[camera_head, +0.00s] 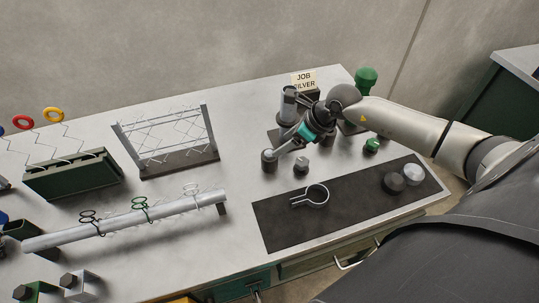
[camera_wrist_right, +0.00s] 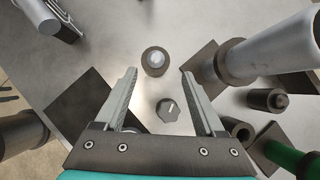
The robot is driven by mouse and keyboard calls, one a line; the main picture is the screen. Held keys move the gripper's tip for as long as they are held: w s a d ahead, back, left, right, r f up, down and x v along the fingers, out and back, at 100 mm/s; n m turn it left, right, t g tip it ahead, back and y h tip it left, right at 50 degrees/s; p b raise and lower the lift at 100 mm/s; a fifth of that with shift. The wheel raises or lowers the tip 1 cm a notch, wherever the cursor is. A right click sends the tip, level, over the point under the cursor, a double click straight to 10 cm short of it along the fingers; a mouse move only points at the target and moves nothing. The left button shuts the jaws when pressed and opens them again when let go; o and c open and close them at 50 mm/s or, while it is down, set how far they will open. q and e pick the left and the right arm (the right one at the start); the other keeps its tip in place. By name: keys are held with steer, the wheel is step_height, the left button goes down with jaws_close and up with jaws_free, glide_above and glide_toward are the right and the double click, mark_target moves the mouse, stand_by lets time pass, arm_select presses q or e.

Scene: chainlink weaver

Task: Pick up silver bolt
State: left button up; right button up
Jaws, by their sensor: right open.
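A small grey hex-headed piece that looks like the silver bolt (camera_head: 301,164) stands on the light bench top, below my right gripper in the head view. The right wrist view shows this silver bolt (camera_wrist_right: 167,110) between the lines of the two fingers, apart from both. My right gripper (camera_head: 283,148) is open and empty above the bench; its spread fingers also show in the wrist view (camera_wrist_right: 159,75). A round dark piece with a pale top (camera_head: 269,160) stands to the left of the bolt. It shows beyond the bolt in the wrist view (camera_wrist_right: 155,61). My left gripper is not in view.
A "JOB SILVER" sign (camera_head: 304,80) and a grey cylinder (camera_head: 288,103) stand behind the gripper. A green piece (camera_head: 372,145) is to the right. A dark mat (camera_head: 270,226) holds a ring clamp (camera_head: 315,195) and two round pieces. A wire rack (camera_head: 180,160) stands left.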

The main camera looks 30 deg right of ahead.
mark_target(270, 152)
steer(key=x, duration=0.2)
steer(key=a+x, duration=0.1)
steer(key=x, duration=0.1)
steer(key=shift+r, duration=0.15)
steer(key=shift+w+f, duration=0.15)
steer(key=shift+f, duration=0.3)
steer(key=shift+c, duration=0.3)
jaws_close()
